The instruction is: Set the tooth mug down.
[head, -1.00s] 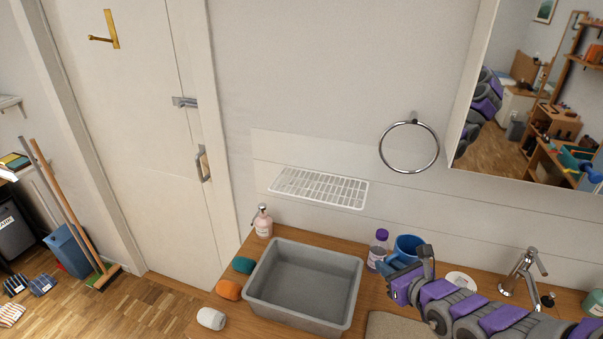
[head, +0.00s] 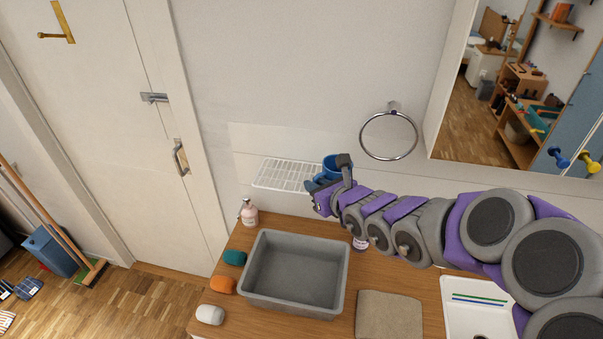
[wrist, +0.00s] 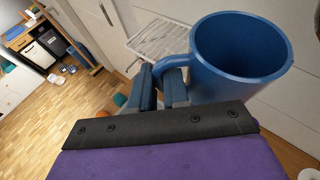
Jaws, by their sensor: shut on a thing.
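The blue tooth mug (head: 333,162) is up off the counter, beside the right end of the white wire rack (head: 285,174) on the wall. My gripper (head: 318,184) is at the mug's lower left in the head view, partly hiding it. In the wrist view my gripper (wrist: 172,72) is shut on the handle of the mug (wrist: 240,58), which hangs to the right with its open rim up. The wire rack (wrist: 172,38) shows behind and left of the mug there. The rack looks empty.
A grey basin (head: 295,272) stands on the wooden counter below. A pink soap bottle (head: 249,213) and several small rolled cloths are left of it. A towel ring (head: 388,135) and the mirror (head: 500,90) are on the wall to the right.

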